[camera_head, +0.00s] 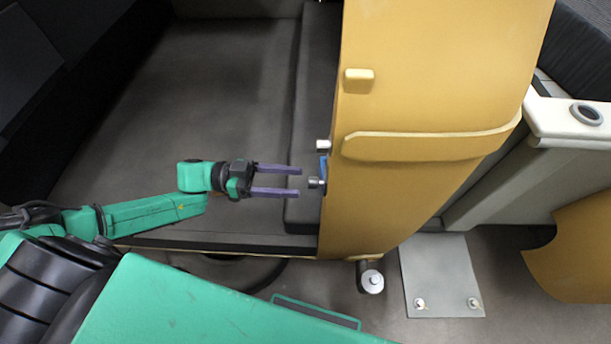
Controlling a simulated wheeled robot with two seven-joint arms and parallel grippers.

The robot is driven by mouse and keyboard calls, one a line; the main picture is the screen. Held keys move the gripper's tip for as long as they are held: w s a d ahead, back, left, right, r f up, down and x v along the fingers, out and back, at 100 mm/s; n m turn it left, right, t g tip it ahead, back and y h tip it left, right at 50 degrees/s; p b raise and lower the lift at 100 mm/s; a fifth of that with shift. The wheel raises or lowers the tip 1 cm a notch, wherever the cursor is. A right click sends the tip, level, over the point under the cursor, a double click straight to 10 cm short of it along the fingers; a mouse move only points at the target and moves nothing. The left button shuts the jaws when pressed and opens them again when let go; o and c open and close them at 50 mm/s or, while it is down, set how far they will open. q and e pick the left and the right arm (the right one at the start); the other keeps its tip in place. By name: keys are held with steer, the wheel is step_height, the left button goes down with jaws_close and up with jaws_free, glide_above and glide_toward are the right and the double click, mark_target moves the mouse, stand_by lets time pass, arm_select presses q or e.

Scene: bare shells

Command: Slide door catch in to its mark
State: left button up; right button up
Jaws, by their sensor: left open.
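A yellow door panel (400,95) stands upright right of centre. On its left edge a small silver knob (316,183) sticks out to the left and looks like the door catch. A small blue patch (323,167) shows on the edge just above the knob and may be the mark; I cannot tell for sure. My left gripper (300,181) is open, its two purple fingers pointing right. The fingertips lie just left of the knob, one above and one below its height, with nothing between them. My right gripper is not in view.
Another silver stud (323,146) sits higher on the door edge. A yellow ledge (430,145) crosses the door face. A grey floor plate (440,275) with bolts lies below right. A white console (570,122) stands at the right. The dark floor left of the door is clear.

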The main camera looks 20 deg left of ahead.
mark_target(318, 181)
arm_select(q)
steer(key=x, duration=0.4)
steer(key=shift+p, duration=0.3)
steer(key=shift+c, duration=0.3)
jaws_close()
stand_by(0.8)
